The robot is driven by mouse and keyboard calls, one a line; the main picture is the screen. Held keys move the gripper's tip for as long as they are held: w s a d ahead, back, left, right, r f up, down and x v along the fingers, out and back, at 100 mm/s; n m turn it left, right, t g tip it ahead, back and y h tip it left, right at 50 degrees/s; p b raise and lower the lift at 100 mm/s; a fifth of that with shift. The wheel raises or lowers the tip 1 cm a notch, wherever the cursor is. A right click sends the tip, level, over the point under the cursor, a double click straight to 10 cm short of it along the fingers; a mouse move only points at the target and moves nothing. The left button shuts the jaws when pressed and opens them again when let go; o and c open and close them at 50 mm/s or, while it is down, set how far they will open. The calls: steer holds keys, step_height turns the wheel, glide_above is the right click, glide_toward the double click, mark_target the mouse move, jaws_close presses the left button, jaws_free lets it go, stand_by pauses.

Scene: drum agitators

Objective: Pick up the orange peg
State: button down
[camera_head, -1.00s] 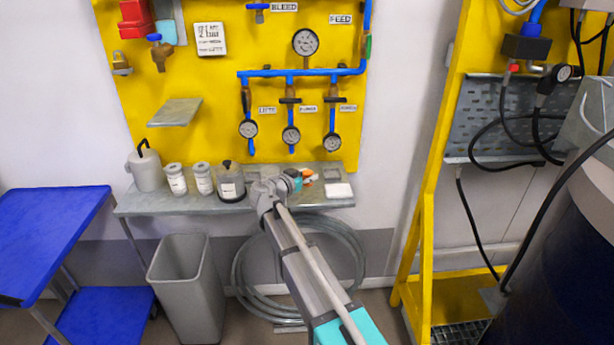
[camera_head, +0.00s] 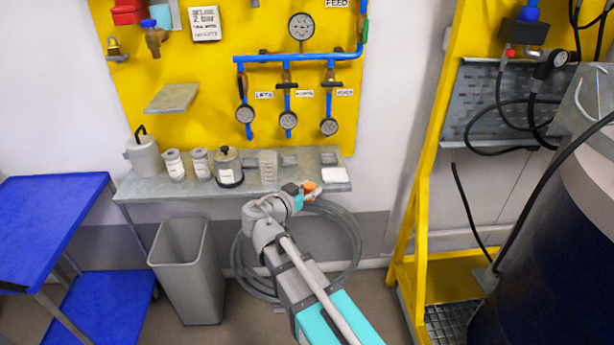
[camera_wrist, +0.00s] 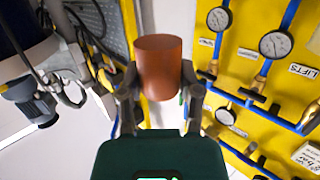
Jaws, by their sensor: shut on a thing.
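The orange peg (camera_wrist: 159,68) is a short cylinder held between the two fingers of my gripper (camera_wrist: 158,85) in the wrist view. In the head view the orange peg (camera_head: 309,187) shows as a small orange spot at the tip of my gripper (camera_head: 300,190). My gripper is shut on it, in front of the shelf's right front edge. The peg looks clear of the shelf, though the exact gap is hard to tell.
The grey shelf (camera_head: 245,190) holds a grey can (camera_head: 145,157), white jars (camera_head: 174,166), a dark-lidded jar (camera_head: 228,168) and a white block (camera_head: 334,175). Gauges and blue pipes (camera_head: 300,57) are on the yellow panel above. A grey bin (camera_head: 188,275) and coiled hose (camera_head: 357,240) are below.

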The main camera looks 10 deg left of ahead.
steer(key=shift+s+d, duration=0.2)
steer(key=shift+s, duration=0.5)
steer(key=shift+s+d, duration=0.2)
steer(key=shift+s, duration=0.45)
step_height(320, 180, up, 11)
steer(key=p, duration=1.1)
steer(key=shift+f, duration=0.1)
stand_by(0.5)
